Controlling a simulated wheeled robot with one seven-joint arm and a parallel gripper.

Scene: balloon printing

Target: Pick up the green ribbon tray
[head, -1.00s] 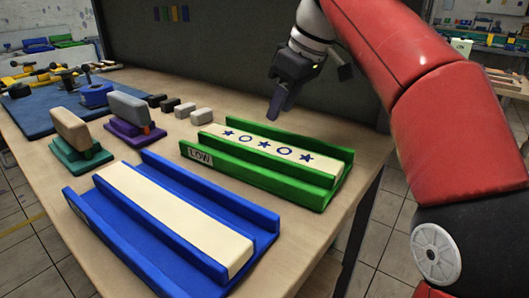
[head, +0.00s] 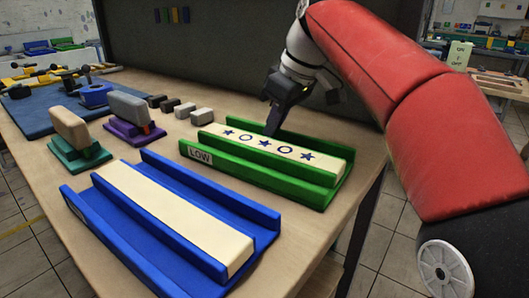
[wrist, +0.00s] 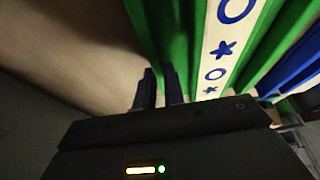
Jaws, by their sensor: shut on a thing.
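The green ribbon tray (head: 250,176) lies on the table with a "LOW" label at its left end. A cream strip (head: 292,151) printed with blue stars and circles lies along its channel. My gripper (head: 270,132) is at the tray's far long wall, its fingers pointing down. In the wrist view my gripper's fingers (wrist: 159,88) are close together with the green tray wall (wrist: 160,35) at them, shut on that wall. The finger tips are partly hidden behind the wall in the head view.
A blue tray (head: 215,205) with a plain cream strip lies in front of the green one. Stamp blocks on teal (head: 82,158) and purple (head: 135,133) bases stand to the left. Small grey and dark blocks (head: 202,115) sit behind. A dark panel (head: 220,50) stands behind the table.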

